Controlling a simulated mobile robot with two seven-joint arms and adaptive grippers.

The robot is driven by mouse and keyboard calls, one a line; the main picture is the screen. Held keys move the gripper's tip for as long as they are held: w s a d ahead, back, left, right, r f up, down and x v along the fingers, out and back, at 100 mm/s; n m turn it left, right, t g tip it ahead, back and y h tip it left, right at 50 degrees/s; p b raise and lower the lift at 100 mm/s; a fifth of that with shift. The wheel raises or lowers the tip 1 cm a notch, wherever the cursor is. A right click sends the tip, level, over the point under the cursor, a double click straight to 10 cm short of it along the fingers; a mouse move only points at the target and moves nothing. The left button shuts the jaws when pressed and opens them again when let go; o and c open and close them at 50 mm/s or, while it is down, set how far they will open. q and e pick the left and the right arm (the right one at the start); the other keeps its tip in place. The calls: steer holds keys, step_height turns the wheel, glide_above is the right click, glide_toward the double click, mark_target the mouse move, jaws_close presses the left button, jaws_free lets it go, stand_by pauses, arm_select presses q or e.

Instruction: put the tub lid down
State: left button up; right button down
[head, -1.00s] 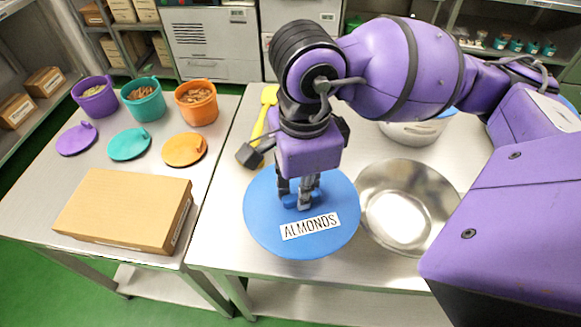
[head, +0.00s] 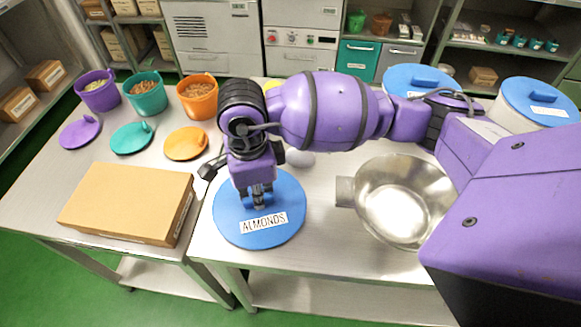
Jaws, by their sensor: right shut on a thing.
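The tub lid (head: 230,222) is a round blue disc with a white label reading ALMONDS. It lies flat, low over the front left part of the steel table (head: 330,240). I cannot tell whether its underside touches the table. My right gripper (head: 261,203) points down at the lid's middle and is shut on its handle, which the fingers mostly hide. My left gripper is not in view.
A steel pan (head: 405,200) stands right of the lid. Two tubs with blue lids (head: 415,77) (head: 540,98) stand at the back right. A cardboard box (head: 128,200) lies on the left table. Table is bare in front of the pan.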

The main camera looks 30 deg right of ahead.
steer(key=shift+w, duration=0.1)
steer(key=c, duration=2.1)
jaws_free()
steer(key=o, duration=0.4)
step_height(320, 180, up, 12)
steer(key=shift+r, duration=0.15)
